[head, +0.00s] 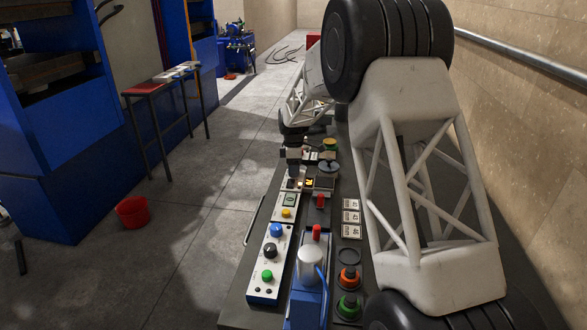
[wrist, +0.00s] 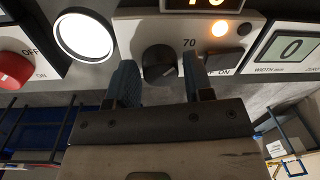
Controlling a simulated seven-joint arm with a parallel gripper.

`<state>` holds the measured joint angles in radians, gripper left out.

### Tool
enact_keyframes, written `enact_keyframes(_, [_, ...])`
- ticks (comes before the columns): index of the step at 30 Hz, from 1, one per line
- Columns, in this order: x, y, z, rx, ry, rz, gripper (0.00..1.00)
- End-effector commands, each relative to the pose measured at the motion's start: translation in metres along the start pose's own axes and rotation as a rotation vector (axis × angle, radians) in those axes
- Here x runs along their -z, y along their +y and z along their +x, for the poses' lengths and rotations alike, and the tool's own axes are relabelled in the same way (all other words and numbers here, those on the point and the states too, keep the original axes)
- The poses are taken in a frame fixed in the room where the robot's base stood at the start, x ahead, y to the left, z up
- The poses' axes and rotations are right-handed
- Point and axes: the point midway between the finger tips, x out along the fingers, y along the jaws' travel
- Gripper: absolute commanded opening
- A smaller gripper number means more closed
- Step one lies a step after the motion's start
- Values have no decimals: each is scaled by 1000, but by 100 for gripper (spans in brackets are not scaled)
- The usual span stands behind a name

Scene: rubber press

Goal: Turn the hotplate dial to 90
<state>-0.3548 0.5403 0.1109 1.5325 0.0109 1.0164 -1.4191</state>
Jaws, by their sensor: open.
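The hotplate dial (wrist: 158,57) is a dark round knob on a pale front panel in the wrist view, with the label 70 at its right. My gripper (wrist: 159,76) is open, with one blue-grey finger on each side of the dial's lower part. I cannot tell whether either finger touches it. The hotplate's display (wrist: 208,3) is cut off by the top edge and seems to read 70. An orange lamp (wrist: 219,28) glows right of the dial.
A black switch (wrist: 225,60) marked ON is close to the right finger. A red knob (wrist: 14,69) and a bright round disc (wrist: 83,36) lie left; a width gauge (wrist: 293,47) reading 0 lies right. In the head view, a control box (head: 265,262) and blue press (head: 307,290) stand nearer.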

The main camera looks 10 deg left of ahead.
Motion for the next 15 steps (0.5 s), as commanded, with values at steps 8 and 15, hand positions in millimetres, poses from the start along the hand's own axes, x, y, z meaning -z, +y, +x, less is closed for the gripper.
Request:
enact_keyframes(8, [0,0,0,0,0,0,13])
enact_keyframes(15, [0,0,0,0,1,15,13])
